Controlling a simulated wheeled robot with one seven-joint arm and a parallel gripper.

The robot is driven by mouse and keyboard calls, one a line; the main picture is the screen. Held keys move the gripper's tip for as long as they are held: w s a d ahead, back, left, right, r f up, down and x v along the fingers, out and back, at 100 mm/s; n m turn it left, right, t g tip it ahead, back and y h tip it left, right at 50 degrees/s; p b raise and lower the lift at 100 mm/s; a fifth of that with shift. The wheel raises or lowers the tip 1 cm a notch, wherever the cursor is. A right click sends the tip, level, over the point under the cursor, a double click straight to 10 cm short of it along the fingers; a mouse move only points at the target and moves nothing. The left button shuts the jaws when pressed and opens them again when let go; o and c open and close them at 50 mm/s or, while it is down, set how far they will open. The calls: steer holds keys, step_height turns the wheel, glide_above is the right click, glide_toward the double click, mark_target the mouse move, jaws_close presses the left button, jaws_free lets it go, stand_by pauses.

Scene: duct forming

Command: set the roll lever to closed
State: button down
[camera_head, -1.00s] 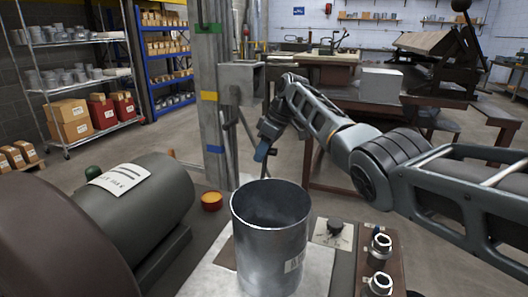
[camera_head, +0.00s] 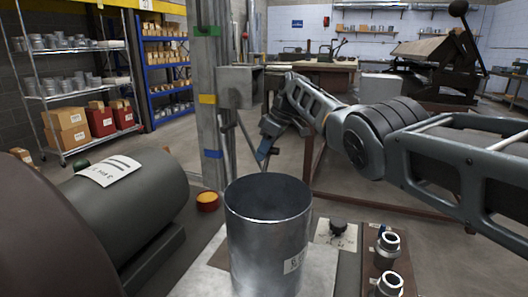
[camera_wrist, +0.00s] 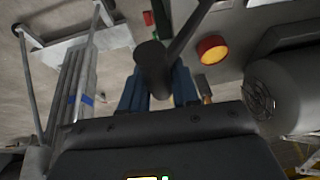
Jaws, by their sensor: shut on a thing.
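In the wrist view a dark lever (camera_wrist: 188,33) with a thick rounded end runs down between the two blue fingers of my gripper (camera_wrist: 160,88). The fingers are closed on that end, one on each side. I take this to be the roll lever. In the head view my gripper (camera_head: 262,156) points downward just right of the grey post, behind the metal cylinder. The lever is mostly hidden there, and its set position cannot be read.
An open metal cylinder (camera_head: 267,240) stands in front. A dark motor (camera_head: 125,205) is at left, with an orange-topped button (camera_head: 207,197) beside the grey post (camera_head: 207,110). A knob (camera_head: 338,227) and metal fittings (camera_head: 388,245) are at right. Shelves and benches stand behind.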

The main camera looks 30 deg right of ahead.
steer(key=shift+s+d+f, duration=0.3)
steer(key=shift+d+f, duration=0.05)
steer(key=shift+f, duration=0.1)
steer(key=c, duration=0.9)
jaws_free()
steer(key=v, duration=0.8)
steer(key=shift+w+a+r+p, duration=0.1)
steer(key=shift+a+r+p, duration=0.05)
steer(key=shift+p, duration=0.2)
